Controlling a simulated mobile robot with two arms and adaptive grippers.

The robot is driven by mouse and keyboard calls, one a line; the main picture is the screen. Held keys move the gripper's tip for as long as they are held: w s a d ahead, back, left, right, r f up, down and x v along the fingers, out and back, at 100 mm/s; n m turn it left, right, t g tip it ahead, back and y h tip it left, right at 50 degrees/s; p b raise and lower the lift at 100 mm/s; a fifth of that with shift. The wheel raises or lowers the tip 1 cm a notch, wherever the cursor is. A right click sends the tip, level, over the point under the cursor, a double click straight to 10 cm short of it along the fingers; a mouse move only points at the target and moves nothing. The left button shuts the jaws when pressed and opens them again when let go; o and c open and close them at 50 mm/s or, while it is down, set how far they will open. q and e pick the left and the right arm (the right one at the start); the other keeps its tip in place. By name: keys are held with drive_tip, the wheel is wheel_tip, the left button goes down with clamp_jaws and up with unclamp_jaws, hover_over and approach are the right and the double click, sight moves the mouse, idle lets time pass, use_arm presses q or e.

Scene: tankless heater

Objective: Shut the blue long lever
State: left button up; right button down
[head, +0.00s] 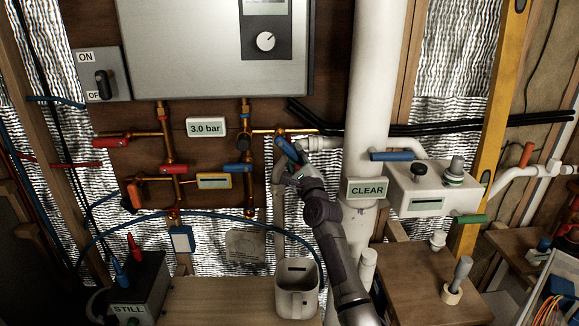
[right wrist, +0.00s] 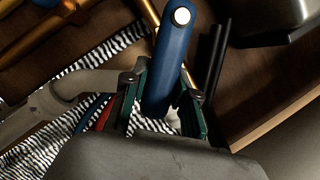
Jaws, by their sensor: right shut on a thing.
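The blue long lever (head: 286,149) slants down and to the right from the brass valve (head: 281,131) at the right end of the copper pipework. In the right wrist view, the blue lever (right wrist: 171,55) has a round white-tipped end and runs down between my green finger pads. My right gripper (head: 296,168) is shut on the lever, with its arm reaching up from below. In the right wrist view, the gripper (right wrist: 163,88) has one finger on each side of the lever. Part of the lever is hidden by the gripper. My left gripper is not in view.
Shorter blue (head: 239,168) and red (head: 174,169) handles sit on the pipes to the left. A thick white pipe (head: 374,90) stands close to the right, with a CLEAR sign (head: 367,190). A white jug (head: 297,299) stands below on the wooden bench (head: 215,295).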

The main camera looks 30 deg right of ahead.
drive_tip(key=shift+w+a+f+m+b, duration=0.15)
drive_tip(key=shift+a+f+m+b, duration=0.1)
drive_tip(key=shift+f+m+b, duration=0.35)
use_arm(q)
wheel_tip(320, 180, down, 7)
drive_tip(key=b, duration=0.5)
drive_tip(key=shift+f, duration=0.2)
use_arm(e)
drive_tip(key=a+m+h, duration=0.1)
drive_tip(key=m+h, duration=0.1)
drive_tip(key=m, duration=0.1)
drive_tip(key=w+a+m+h, duration=0.1)
drive_tip(key=m+h, duration=0.1)
drive_tip(key=m, duration=0.2)
drive_tip(key=a+m+g+h, duration=0.1)
drive_tip(key=m, duration=0.3)
drive_tip(key=shift+w+f+h, duration=0.25)
drive_tip(key=shift+w+h, duration=0.15)
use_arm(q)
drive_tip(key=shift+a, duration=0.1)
use_arm(e)
drive_tip(key=shift+m, duration=0.3)
drive_tip(key=c, duration=0.9)
unclamp_jaws()
drive_tip(key=shift+r, duration=0.1)
